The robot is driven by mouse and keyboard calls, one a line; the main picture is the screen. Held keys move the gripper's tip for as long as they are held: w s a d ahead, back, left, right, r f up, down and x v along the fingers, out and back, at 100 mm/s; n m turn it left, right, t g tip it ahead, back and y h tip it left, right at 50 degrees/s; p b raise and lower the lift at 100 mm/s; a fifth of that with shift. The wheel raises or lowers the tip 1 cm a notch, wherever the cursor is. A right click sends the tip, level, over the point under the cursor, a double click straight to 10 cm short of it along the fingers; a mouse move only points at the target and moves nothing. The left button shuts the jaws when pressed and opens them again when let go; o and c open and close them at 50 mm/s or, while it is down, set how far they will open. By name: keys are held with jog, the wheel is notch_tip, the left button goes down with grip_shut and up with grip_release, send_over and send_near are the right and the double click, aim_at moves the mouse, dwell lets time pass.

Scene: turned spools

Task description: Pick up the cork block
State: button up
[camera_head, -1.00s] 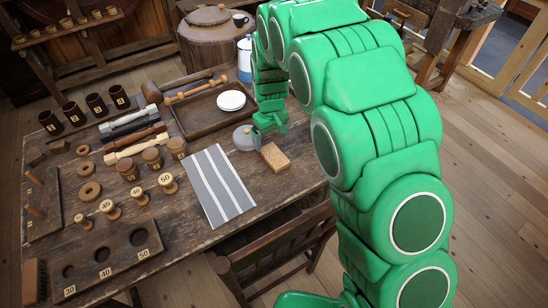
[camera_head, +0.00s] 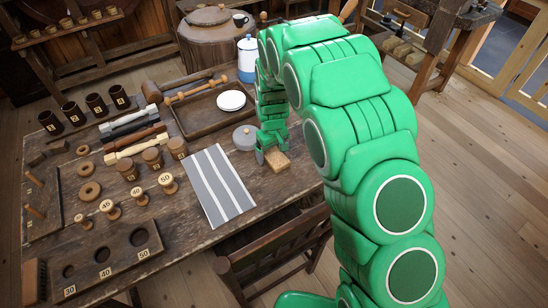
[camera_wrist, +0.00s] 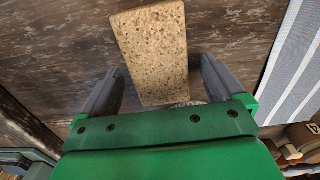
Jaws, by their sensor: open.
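The cork block (camera_head: 277,161) is a tan speckled brick lying on the wooden table, to the right of the striped cloth. In the wrist view the cork block (camera_wrist: 153,50) lies ahead of my gripper, its near end reaching between the two grey fingers. My gripper (camera_head: 265,154) is low beside the block and partly hides it in the head view. In the wrist view my gripper (camera_wrist: 160,85) is open, with a finger on either side of the block's near end. I see gaps between the fingers and the block.
A grey round lid (camera_head: 244,137) stands close to the left of my gripper. A striped cloth (camera_head: 217,185) lies left of the block. A tray (camera_head: 203,128) with a white plate (camera_head: 231,100) is behind. A chair (camera_head: 275,250) stands at the table's front edge.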

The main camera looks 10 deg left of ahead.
aim_at(272, 153)
jog(key=c, duration=1.1)
jog(key=shift+c, duration=0.2)
jog(key=shift+r, duration=0.1)
jog(key=shift+r, duration=0.55)
notch_tip(272, 153, up, 2)
jog(key=shift+r, duration=0.15)
jog(key=s+d+r, duration=0.6)
jog(key=s+r, duration=0.3)
jog(key=s, duration=0.3)
jog(key=shift+s+d+r, duration=0.2)
jog(key=shift+d, duration=0.1)
